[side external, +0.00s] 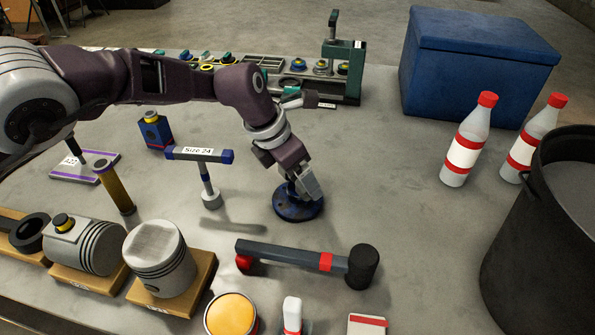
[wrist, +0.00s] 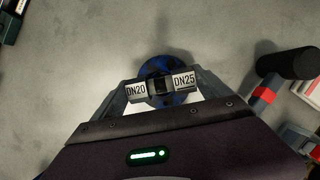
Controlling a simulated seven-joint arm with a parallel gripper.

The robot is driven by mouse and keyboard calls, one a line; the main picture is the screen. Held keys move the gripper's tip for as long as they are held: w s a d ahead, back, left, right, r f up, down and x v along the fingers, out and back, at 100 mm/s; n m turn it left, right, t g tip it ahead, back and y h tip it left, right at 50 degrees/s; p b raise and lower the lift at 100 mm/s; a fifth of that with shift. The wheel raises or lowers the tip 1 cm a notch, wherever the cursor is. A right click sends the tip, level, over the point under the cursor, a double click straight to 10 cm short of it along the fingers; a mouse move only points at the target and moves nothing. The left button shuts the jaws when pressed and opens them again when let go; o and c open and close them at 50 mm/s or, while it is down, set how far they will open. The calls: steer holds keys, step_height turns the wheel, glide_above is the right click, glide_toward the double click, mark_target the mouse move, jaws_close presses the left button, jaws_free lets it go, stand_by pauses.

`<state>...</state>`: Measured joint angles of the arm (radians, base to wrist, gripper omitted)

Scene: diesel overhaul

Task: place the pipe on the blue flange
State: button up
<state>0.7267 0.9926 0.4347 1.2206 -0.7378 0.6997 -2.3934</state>
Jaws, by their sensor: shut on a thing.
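The blue flange (side external: 290,211) lies flat on the grey table near the middle of the side view. My gripper (side external: 310,188) points down just above it. In the wrist view my gripper (wrist: 162,88) is shut on a pale piece with DN20 and DN25 labels, which appears to be the pipe (wrist: 183,82). The piece lies across between the fingers, with a dark middle. The blue flange (wrist: 154,67) shows behind and below it, partly hidden. I cannot tell whether the pipe's lower end touches the flange.
A Size 24 T-handle tool (side external: 205,178) stands left of the flange. A grey bar with a black head (side external: 300,256) lies in front. Pistons (side external: 160,262) sit front left. Bottles (side external: 467,140), a blue box (side external: 475,70) and a black bin (side external: 545,230) stand right. Table between flange and bottles is clear.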

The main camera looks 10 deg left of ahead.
steer(key=o, duration=1.5)
steer(key=shift+f, duration=0.1)
steer(key=shift+c, duration=0.2)
steer(key=v, duration=1.2)
steer(key=s+a+r+m+t, duration=0.1)
steer(key=s+a+r+m, duration=0.6)
steer(key=a, duration=0.3)
steer(key=s+a+r+m, duration=0.6)
steer(key=s+a+m, duration=0.15)
steer(key=a, duration=0.25)
steer(key=s+a+f+m+y, duration=0.1)
steer(key=s+a+f+m, duration=0.1)
steer(key=s+a+m, duration=0.2)
steer(key=s+a+f+m+t+y, duration=0.1)
steer(key=s+a+f+m+y, duration=0.1)
steer(key=s+m, duration=0.6)
steer(key=s+a+f, duration=0.1)
steer(key=s+a, duration=0.1)
steer(key=s, duration=0.3)
steer(key=shift+s, duration=0.3)
